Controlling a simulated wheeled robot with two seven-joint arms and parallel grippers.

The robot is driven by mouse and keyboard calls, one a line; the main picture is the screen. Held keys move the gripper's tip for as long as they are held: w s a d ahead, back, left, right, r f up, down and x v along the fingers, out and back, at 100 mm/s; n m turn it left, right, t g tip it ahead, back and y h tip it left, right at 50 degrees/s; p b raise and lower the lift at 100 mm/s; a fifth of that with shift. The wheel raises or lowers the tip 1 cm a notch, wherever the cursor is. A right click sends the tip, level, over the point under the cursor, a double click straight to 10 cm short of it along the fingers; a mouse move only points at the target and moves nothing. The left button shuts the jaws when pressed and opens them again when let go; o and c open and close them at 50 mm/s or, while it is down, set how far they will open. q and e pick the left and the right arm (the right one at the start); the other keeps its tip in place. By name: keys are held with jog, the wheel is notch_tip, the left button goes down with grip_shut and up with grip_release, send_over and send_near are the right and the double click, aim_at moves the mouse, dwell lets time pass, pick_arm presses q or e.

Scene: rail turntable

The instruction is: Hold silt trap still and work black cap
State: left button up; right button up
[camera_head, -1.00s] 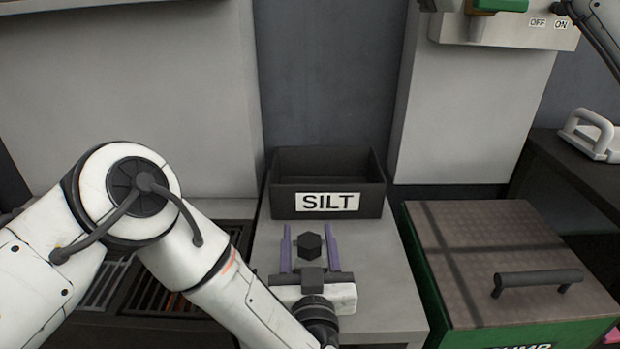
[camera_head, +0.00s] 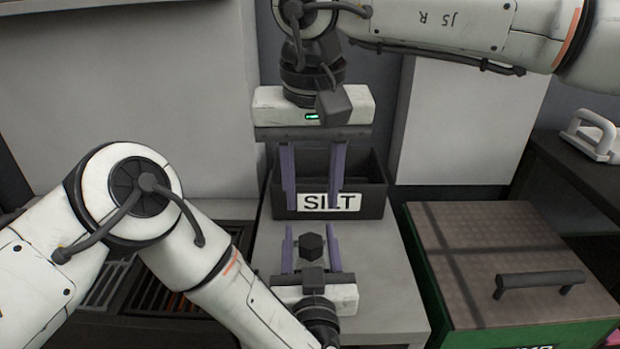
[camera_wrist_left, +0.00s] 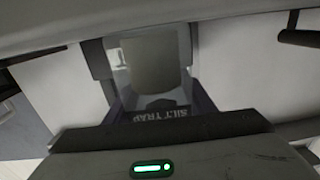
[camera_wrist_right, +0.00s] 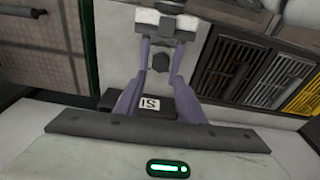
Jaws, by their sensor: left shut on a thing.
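The black cap (camera_head: 310,247) is a dark hexagonal piece standing between the fingers of my left gripper (camera_head: 309,230). It also shows as a small dark knob in the right wrist view (camera_wrist_right: 160,62). The silt trap's body (camera_wrist_left: 155,65) looks grey and translucent in the left wrist view, with a dark "SILT TRAP" label. My left gripper is shut on the silt trap, low over the grey ledge. My right gripper (camera_head: 313,205) is open and empty, facing the left gripper from above and beyond, apart from the cap.
A dark bin marked SILT (camera_head: 278,200) stands at the back of the grey ledge (camera_head: 375,275). A green box with a brown lid and black handle (camera_head: 538,280) is at right. Slatted grates (camera_head: 155,290) lie at left, partly behind my left arm.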

aim_at(311, 240)
jog(key=f, duration=0.3)
jog(key=w+f, duration=0.1)
jog(key=f, duration=0.6)
jog(key=shift+w+a+f, duration=0.1)
jog(key=shift+w+f, duration=0.1)
jog(key=shift+w, duration=0.1)
jog(key=shift+c, duration=0.2)
jog(key=c, duration=0.7)
jog(key=n+y, duration=0.1)
jog(key=n, duration=0.5)
